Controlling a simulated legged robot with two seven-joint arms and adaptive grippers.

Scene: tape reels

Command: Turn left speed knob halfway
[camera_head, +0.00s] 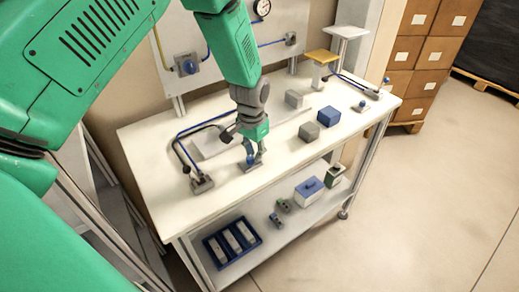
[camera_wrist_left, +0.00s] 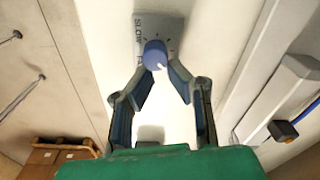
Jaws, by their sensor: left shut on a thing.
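The left speed knob (camera_wrist_left: 155,54) is a round blue knob on a grey plate (camera_wrist_left: 168,27) with the word SLOW and tick marks, in the left wrist view. In the head view the plate (camera_head: 249,167) lies on the white table, near its front edge. My left gripper (camera_wrist_left: 161,70) has its two fingers at either side of the knob and is shut on it. In the head view the left gripper (camera_head: 252,160) points down over the plate and hides part of the knob. My right gripper is not in view.
The white table (camera_head: 160,150) carries a grey block (camera_head: 309,131), a blue block (camera_head: 328,116) and a second knob plate (camera_head: 360,106) at the right. A lower shelf holds a blue tray (camera_head: 232,242).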

